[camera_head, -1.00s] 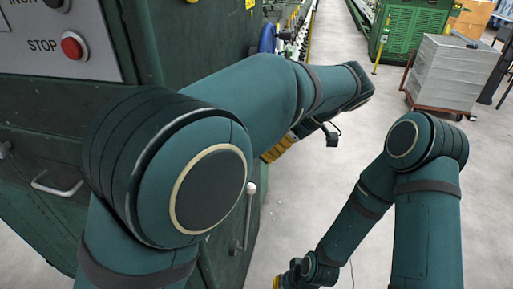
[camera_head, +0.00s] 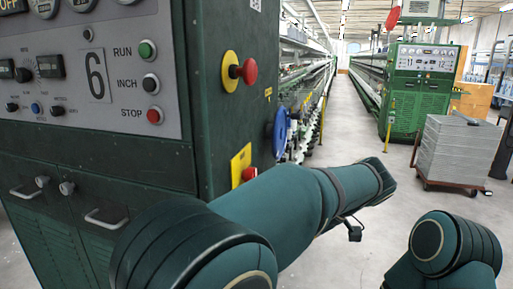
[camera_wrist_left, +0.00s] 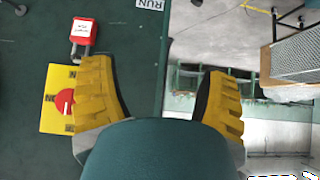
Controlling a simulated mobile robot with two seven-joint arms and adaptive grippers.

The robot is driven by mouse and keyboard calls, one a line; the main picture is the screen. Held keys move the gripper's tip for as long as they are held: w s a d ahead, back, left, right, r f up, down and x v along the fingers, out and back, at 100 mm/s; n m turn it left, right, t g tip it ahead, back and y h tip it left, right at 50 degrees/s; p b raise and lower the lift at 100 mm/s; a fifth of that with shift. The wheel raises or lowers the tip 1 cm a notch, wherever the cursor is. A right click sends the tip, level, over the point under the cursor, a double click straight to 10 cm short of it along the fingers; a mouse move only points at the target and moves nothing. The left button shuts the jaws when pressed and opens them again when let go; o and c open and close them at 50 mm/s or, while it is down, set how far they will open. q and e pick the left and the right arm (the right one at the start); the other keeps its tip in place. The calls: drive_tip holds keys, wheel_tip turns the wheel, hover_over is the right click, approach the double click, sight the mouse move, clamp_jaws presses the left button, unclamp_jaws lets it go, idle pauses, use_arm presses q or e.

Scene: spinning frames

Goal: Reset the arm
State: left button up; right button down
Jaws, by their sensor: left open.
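My left arm (camera_head: 290,205) reaches from the bottom of the head view toward the right, in front of the green machine's end. Its gripper is hidden in the head view. In the left wrist view my left gripper (camera_wrist_left: 158,72) has its two yellow fingers wide apart with nothing between them. My right gripper is outside the picture.
The green machine cabinet (camera_head: 95,165) stands close at left, with RUN, INCH and STOP buttons. A red knob (camera_head: 249,71) and a yellow plate (camera_head: 240,163) stick to its end face. A grey crate stack (camera_head: 455,150) stands at right.

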use_arm(q)
drive_tip(key=a+f+m+g+h, duration=0.2)
drive_tip(key=a+f+m+h, duration=0.15)
drive_tip(key=f, duration=0.95)
drive_tip(key=a+f+m+g+h, duration=0.25)
drive_tip(key=a+f+m, duration=0.2)
drive_tip(key=f, duration=0.95)
drive_tip(key=s+a+f+m+t+h, duration=0.1)
drive_tip(key=s+a+f+m+h, duration=0.1)
drive_tip(key=s+f, duration=0.5)
drive_tip(key=s+a+f+m+t+h, duration=0.2)
drive_tip(key=s+a+f+h, duration=0.2)
drive_tip(key=s+a+f, duration=0.3)
drive_tip(key=shift+s+m, duration=0.4)
drive_tip(key=shift+s, duration=0.1)
drive_tip(key=shift+d+t, duration=0.1)
drive_tip(key=shift+t, duration=0.15)
